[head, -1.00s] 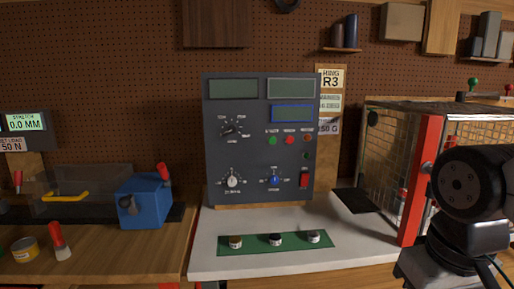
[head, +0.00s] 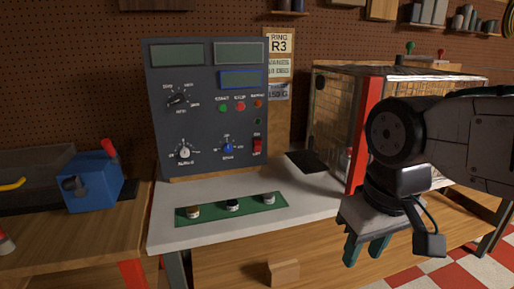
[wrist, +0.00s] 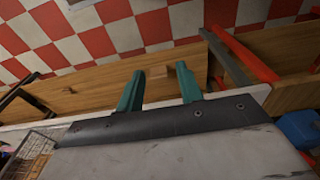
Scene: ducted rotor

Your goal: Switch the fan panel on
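The fan panel (head: 208,135) is a dark grey upright box at the back of the white bench top. Its three displays (head: 240,54) look blank. It has a black selector knob at upper left, a white-capped knob at lower left and a blue knob (head: 228,147). My gripper (head: 366,252) is in front of the bench at right, well apart from the panel. Its green fingers (wrist: 160,88) are spread and empty.
A green mat (head: 232,208) with three small jars lies before the panel. A mesh cage (head: 330,110) with a red post (head: 366,130) stands right of it. A blue box (head: 95,181) is at left. The white top between mat and panel is clear.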

